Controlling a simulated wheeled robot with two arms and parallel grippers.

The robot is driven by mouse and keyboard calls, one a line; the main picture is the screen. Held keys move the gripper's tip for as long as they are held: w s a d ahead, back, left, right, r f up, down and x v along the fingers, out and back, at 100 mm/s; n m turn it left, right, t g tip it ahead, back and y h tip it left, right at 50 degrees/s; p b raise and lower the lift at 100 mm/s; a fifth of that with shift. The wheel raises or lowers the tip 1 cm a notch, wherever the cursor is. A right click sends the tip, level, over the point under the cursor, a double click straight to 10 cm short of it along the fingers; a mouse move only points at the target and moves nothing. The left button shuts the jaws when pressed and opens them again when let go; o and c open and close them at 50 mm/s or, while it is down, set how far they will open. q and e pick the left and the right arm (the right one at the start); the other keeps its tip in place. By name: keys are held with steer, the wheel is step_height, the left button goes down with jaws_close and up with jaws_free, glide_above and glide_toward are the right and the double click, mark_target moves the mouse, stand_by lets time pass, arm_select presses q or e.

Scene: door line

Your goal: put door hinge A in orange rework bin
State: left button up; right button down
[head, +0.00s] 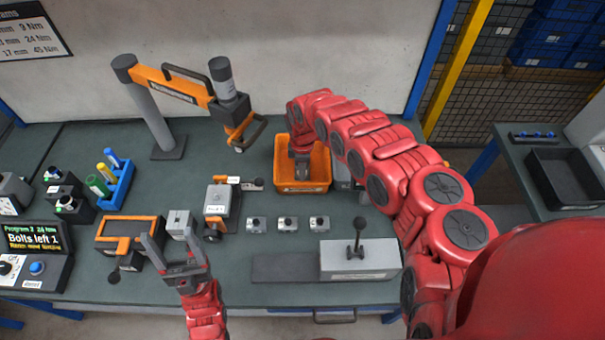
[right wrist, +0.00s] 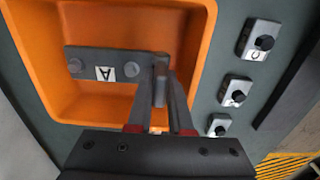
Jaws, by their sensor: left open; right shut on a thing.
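My right gripper (right wrist: 161,92) is shut on the hinge's knuckle end. In the right wrist view the hinge lies over the inside of the orange rework bin (right wrist: 203,45); whether it touches the floor cannot be told. In the head view my right gripper (head: 300,165) reaches down into the orange bin (head: 304,188) and mostly hides the hinge. My left gripper (head: 185,270) is open and empty, low over the bench's front left.
Several small metal blocks (head: 288,224) stand in front of the bin. A grey fixture with a black lever (head: 360,260) is at the front right. An orange tool arm (head: 180,85) rises left of the bin. A blue holder (head: 118,185) and a display (head: 35,240) are further left.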

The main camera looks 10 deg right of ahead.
step_height(320, 180, down, 3)
steer(key=shift+a+r, duration=0.1)
steer(key=shift+r, duration=0.1)
steer(key=shift+f, duration=0.15)
steer(key=shift+f, duration=0.1)
steer(key=c, duration=0.8)
jaws_free()
